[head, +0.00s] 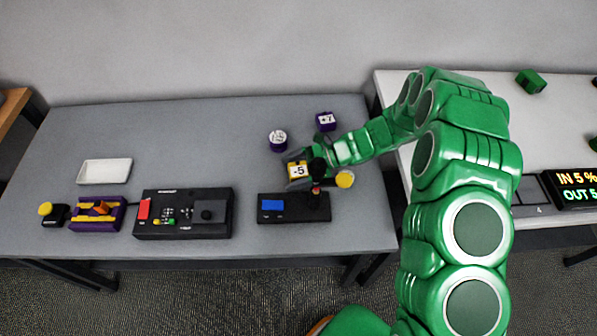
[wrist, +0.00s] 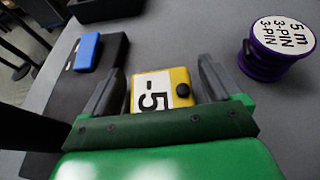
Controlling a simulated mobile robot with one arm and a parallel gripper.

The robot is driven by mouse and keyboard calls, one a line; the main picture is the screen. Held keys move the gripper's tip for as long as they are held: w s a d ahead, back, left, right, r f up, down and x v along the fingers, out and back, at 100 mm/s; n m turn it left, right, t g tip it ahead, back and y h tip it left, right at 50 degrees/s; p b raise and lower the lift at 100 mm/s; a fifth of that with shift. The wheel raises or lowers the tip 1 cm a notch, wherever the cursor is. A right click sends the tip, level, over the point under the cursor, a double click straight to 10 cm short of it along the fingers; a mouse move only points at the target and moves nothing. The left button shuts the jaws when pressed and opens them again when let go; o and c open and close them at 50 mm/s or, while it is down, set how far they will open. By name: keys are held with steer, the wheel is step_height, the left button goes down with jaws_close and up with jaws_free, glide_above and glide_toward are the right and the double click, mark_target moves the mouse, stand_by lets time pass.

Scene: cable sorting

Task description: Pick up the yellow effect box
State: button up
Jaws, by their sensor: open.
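The yellow effect box (head: 297,171) sits on the grey table, with a white "-5" label on its top. In the wrist view the yellow box (wrist: 178,86) lies between the two fingers, with a dark round knob at its right. My gripper (head: 301,174) is low at the box in the head view. In the wrist view my gripper (wrist: 158,88) is open, one finger on each side of the box, with a small gap visible at the right finger. I cannot tell whether the left finger touches it.
A yellow round knob (head: 345,179) is close on the right. A white tray (head: 105,171) lies far left; the table's middle is clear.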

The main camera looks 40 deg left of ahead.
steer(key=shift+c, duration=0.4)
steer(key=c, duration=1.1)
steer(key=shift+r, duration=0.1)
